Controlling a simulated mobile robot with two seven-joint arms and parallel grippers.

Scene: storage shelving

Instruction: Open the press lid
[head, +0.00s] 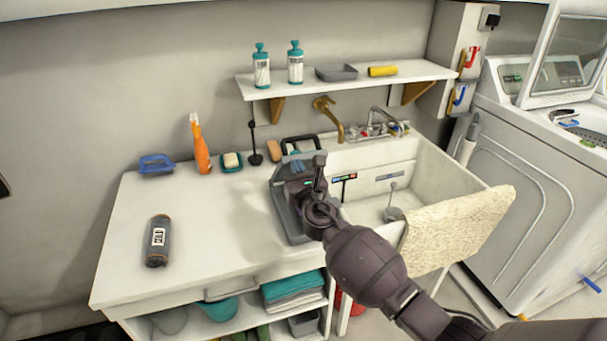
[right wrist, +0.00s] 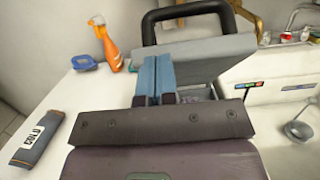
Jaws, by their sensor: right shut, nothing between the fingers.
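The press (head: 283,217) is a grey machine on the white counter, left of the sink. My arm hides much of it in the head view. Its lid (right wrist: 215,55) is a grey slab with a black loop handle (right wrist: 184,12) at the far side. The lid appears raised at an angle above the base; how far is hard to tell. The handle also shows in the head view (head: 300,139). My right gripper (head: 293,157) is shut and empty. Its blue fingers (right wrist: 153,78) are together, close to the lid; contact is unclear. My left gripper is not in view.
A grey cylinder marked COLD (head: 157,241) lies on the counter's left.

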